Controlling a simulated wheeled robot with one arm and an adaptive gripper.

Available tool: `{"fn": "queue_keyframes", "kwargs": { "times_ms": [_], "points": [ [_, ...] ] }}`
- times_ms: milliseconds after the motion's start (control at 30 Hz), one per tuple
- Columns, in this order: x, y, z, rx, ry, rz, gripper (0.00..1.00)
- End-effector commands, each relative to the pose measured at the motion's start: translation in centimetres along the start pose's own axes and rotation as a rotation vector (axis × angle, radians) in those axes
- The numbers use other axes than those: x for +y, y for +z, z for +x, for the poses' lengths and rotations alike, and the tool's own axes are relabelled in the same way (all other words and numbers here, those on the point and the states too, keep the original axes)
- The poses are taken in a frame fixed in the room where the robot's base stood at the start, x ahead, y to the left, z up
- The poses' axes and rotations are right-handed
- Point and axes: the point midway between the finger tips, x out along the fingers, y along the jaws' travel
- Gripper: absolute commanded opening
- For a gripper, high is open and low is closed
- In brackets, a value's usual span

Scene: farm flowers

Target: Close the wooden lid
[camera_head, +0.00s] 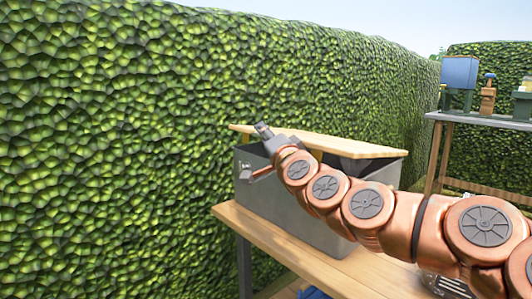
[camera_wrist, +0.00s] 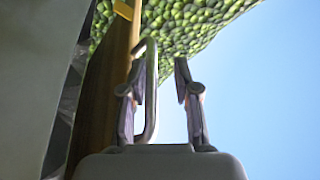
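The wooden lid (camera_head: 335,145) sits tilted above a grey box (camera_head: 285,205), with a dark gap under it, so it is partly open. The lid shows edge-on as a brown board at the left of the wrist view (camera_wrist: 105,90). A metal U-shaped handle (camera_wrist: 151,90) stands out from the lid. My gripper (camera_wrist: 160,88) is open, its two fingers on either side of the handle bar; the left finger overlaps the lid's edge in the picture. I cannot tell whether it touches. In the head view my gripper (camera_head: 257,152) is at the lid's left front side, and my arm hides part of the box.
The box stands on a wooden table (camera_head: 260,228). A tall green hedge (camera_head: 130,120) runs close behind it. At the right, another table (camera_head: 480,121) holds a blue container (camera_head: 460,72) and several small items. Open sky lies right of my gripper in the wrist view.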

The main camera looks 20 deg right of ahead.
Motion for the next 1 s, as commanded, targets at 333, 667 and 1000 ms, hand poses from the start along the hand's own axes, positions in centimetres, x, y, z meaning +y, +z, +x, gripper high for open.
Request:
{"fn": "queue_keyframes", "kwargs": {
  "times_ms": [333,667,1000],
  "points": [
    [-2.0,-1.0,0.4,-0.003,-0.002,-0.003,0.23],
    [-2.0,-1.0,0.4,-0.004,-0.002,-0.002,0.23],
    [-1.8,-1.0,-1.3,-0.003,0.0,-0.001,0.23]
  ]
}}
